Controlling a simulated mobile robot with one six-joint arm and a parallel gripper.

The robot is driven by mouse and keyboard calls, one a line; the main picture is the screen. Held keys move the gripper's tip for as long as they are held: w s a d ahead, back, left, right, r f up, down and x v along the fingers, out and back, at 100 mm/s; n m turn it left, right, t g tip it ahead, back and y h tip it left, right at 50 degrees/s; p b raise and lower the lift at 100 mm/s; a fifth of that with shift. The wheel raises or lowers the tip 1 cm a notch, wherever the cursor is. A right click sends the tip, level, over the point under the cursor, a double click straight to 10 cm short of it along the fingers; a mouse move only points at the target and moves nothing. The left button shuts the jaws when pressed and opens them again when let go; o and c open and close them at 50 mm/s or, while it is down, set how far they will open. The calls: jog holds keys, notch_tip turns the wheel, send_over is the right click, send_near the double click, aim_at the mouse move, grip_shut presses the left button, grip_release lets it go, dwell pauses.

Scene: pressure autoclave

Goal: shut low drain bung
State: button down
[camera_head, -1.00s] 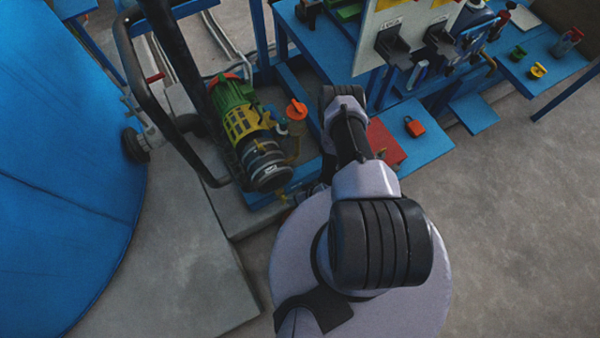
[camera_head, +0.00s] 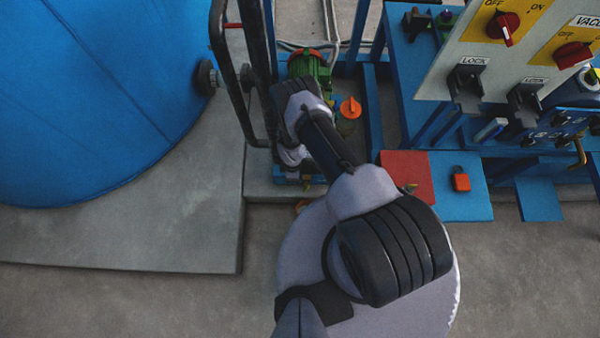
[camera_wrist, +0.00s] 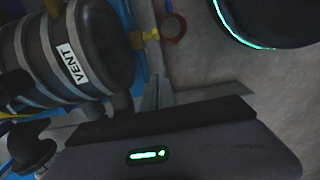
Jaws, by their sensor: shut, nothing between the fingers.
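A small brass-yellow fitting (camera_wrist: 146,37), which may be the low drain bung, juts from the near end of the dark banded cylinder marked VENT (camera_wrist: 65,55) in the wrist view. An orange-red ring (camera_wrist: 174,27) shows just right of it, low near the floor. I cannot tell whether the two are joined or how the bung is set. My gripper (camera_wrist: 160,121) fills the bottom of the wrist view, shut and empty, apart from the fitting.
A green motor end (camera_head: 307,65) and an orange knob (camera_head: 350,108) stand behind my arm. A black tube frame (camera_head: 240,85) and a large blue tank (camera_head: 95,100) are left. A red plate (camera_head: 406,177), a red padlock (camera_head: 460,179) and a switch panel (camera_head: 520,55) are right. Floor in front is clear.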

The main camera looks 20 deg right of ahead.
aim_at(306, 186)
jog(key=d+f+b, duration=0.2)
jog(key=f+b, duration=0.1)
jog(key=f, duration=0.2)
jog(key=s+d+f+b, duration=0.1)
jog(key=f+b, duration=0.2)
jog(key=f, duration=0.2)
jog(key=shift+d, duration=0.35)
